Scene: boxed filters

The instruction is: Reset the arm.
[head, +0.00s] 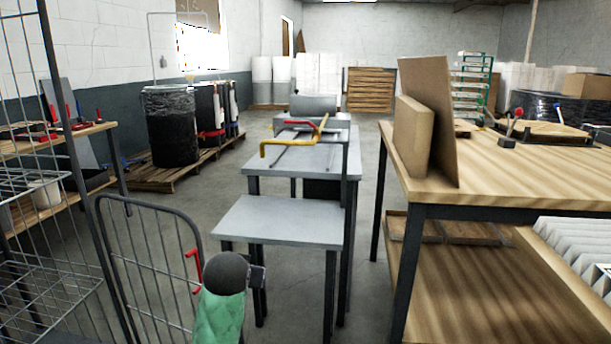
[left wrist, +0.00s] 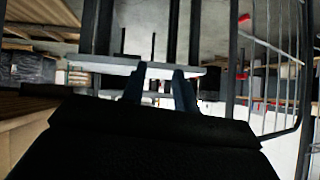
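My left gripper (left wrist: 160,70) shows in the left wrist view, which looks upside down. Its two fingers stand apart with nothing visible between them, so it is open and empty. In the head view a green and black part at the bottom centre appears to be my left arm; its fingertips cannot be made out there. It is in front of the low grey table (head: 280,222), between the wire cage and the wooden workbench. My right gripper is in neither view.
A wire cage (head: 150,265) with red handles stands close on the left. The wooden workbench (head: 520,185) on the right holds upright cardboard pieces (head: 425,120). White pleated filters (head: 575,255) sit lower right. A yellow-handled tool (head: 290,145) lies on the farther grey table.

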